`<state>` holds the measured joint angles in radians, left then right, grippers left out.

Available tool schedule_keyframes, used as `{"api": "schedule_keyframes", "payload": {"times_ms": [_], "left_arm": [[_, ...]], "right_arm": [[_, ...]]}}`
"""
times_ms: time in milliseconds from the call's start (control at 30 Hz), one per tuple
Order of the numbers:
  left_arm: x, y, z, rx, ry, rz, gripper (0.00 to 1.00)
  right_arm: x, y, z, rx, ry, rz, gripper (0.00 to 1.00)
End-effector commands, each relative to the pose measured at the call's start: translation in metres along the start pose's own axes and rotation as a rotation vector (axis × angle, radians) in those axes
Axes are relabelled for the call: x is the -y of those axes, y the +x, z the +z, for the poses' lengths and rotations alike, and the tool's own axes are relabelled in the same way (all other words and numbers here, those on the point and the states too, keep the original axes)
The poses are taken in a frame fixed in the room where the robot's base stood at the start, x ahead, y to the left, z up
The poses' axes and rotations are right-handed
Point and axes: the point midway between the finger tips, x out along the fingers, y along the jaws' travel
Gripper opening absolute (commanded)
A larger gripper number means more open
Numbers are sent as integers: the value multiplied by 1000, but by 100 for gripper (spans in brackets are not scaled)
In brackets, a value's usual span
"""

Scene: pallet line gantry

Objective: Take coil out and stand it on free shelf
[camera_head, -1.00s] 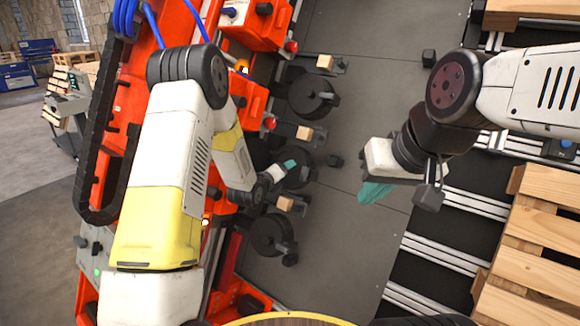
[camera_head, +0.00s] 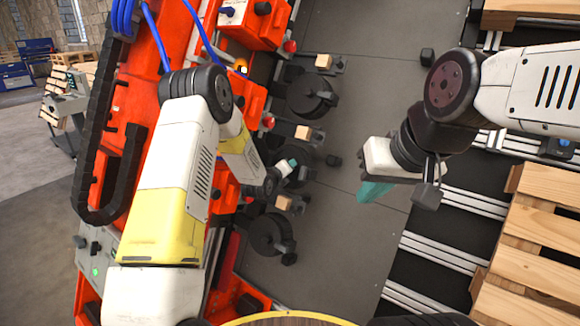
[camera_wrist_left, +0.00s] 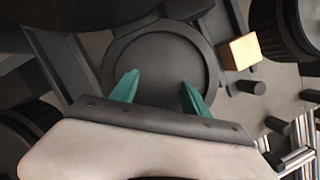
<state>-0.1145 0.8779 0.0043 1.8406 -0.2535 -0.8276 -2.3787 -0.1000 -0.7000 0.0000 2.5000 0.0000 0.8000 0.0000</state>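My left gripper (camera_head: 289,164) is at the middle one of several dark round holders beside the orange machine. In the left wrist view its two teal fingers (camera_wrist_left: 159,93) are spread apart, in front of a dark round pan (camera_wrist_left: 160,62) with a raised rim. Nothing is seen between the fingers. I cannot tell whether the dark disc inside the rim is the coil or the holder's floor. Other round holders sit above (camera_head: 312,92) and below (camera_head: 268,236). My right gripper (camera_head: 375,190) hangs over the grey floor plate, its fingers seen edge-on. I cannot make out a free shelf.
Wooden blocks on dark brackets stand beside the holders (camera_head: 304,132), one near the pan in the wrist view (camera_wrist_left: 240,52). The orange machine (camera_head: 120,160) runs along the left. Wooden pallets (camera_head: 540,235) and metal rails lie at right. The grey plate (camera_head: 385,75) between is mostly clear.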

Motion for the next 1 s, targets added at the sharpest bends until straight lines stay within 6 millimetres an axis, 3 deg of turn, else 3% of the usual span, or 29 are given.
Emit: {"api": "schedule_keyframes", "payload": {"times_ms": [33, 167, 633, 767, 1000], "left_arm": [[0, 0, 0, 0, 0, 0, 24], [0, 0, 0, 0, 0, 0, 0], [13, -4, 11, 3, 3, -4, 0], [6, -26, 6, 0, 0, 1, 0], [-5, -85, -6, -1, 1, 0, 0]], "right_arm": [[0, 0, 0, 0, 0, 0, 0], [0, 0, 0, 0, 0, 0, 0], [0, 0, 0, 0, 0, 0, 0], [0, 0, 0, 0, 0, 0, 0], [0, 0, 0, 0, 0, 0, 0]]}}
